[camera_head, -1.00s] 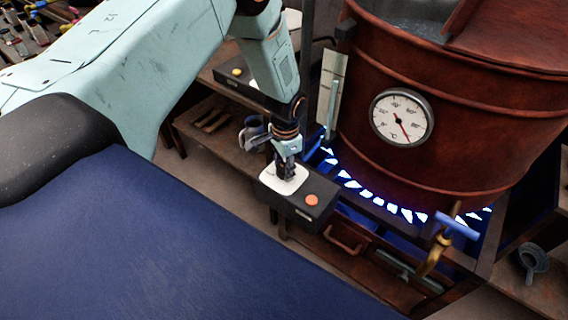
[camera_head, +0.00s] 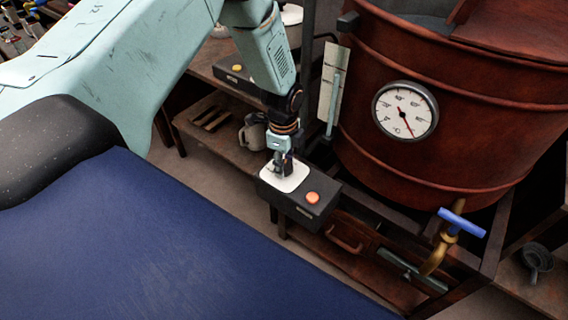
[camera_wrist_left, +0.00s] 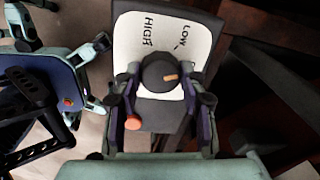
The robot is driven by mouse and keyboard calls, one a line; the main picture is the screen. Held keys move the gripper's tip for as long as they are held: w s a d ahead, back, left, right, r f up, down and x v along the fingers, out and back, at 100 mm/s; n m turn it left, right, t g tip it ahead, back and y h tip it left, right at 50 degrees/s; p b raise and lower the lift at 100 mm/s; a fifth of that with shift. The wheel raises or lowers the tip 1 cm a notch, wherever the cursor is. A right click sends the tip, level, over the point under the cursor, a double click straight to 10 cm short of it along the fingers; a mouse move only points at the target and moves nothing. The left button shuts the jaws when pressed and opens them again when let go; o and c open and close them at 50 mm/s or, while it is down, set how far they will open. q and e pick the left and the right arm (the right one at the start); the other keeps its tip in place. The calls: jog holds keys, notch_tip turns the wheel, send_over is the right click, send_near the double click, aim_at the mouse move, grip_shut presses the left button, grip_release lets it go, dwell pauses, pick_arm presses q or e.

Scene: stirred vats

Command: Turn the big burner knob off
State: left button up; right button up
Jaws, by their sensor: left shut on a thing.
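The big burner knob (camera_wrist_left: 157,72) is round and black with an orange mark. It sits on a white plate (camera_wrist_left: 181,36) lettered HIGH and LOW, on a dark control box (camera_head: 322,203). The orange mark points to the right in the left wrist view. My left gripper (camera_head: 283,168) comes down onto the white plate, with its fingers on both sides of the knob and shut on it. In the head view the gripper hides the knob. No flames show under the big red-brown vat (camera_head: 455,150). My right gripper is not in view.
An orange button (camera_head: 312,197) is on the same box, beside the plate. A brass tap with a blue handle (camera_head: 462,222) sticks out at the vat's lower front. A second box with a yellow button (camera_head: 237,68) and a grey jug (camera_head: 252,132) stand behind my gripper.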

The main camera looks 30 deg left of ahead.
pick_arm(q)
jog(key=shift+f+m+b, duration=0.1)
jog(key=shift+m+b, duration=0.65)
jog(key=shift+m, duration=1.45)
jog(key=shift+s, duration=0.1)
jog(key=o, duration=1.1)
jog(key=shift+o, duration=0.3)
notch_tip(320, 180, up, 12)
jog(key=shift+s, duration=0.15)
